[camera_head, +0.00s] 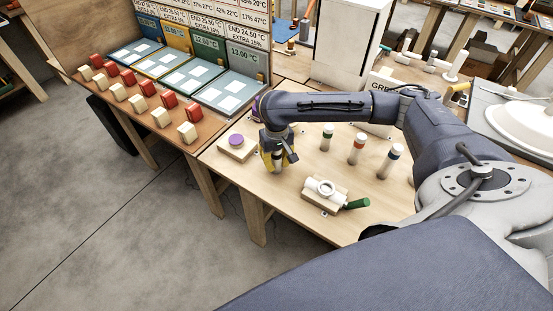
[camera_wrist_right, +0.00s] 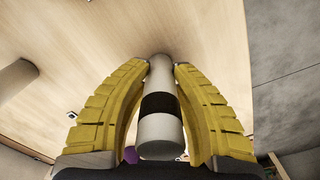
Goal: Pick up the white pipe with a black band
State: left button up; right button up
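My right gripper (camera_head: 277,168) points down over the left front part of the wooden table in the head view. In the right wrist view, its yellow fingers (camera_wrist_right: 162,68) stand on both sides of the white pipe with a black band (camera_wrist_right: 157,125). The fingertips close in on the pipe near its far end, and the pipe lies lengthwise between the fingers. I cannot tell whether the pipe touches the table. In the head view the gripper mostly hides this pipe. My left gripper is not in view.
White pipes with a green band (camera_head: 327,137), a red band (camera_head: 357,148) and a dark blue band (camera_head: 391,160) stand to the right. A block with a purple disc (camera_head: 237,147) is to the left.

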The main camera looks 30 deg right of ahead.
grip_shut()
jog(key=shift+r, duration=0.1)
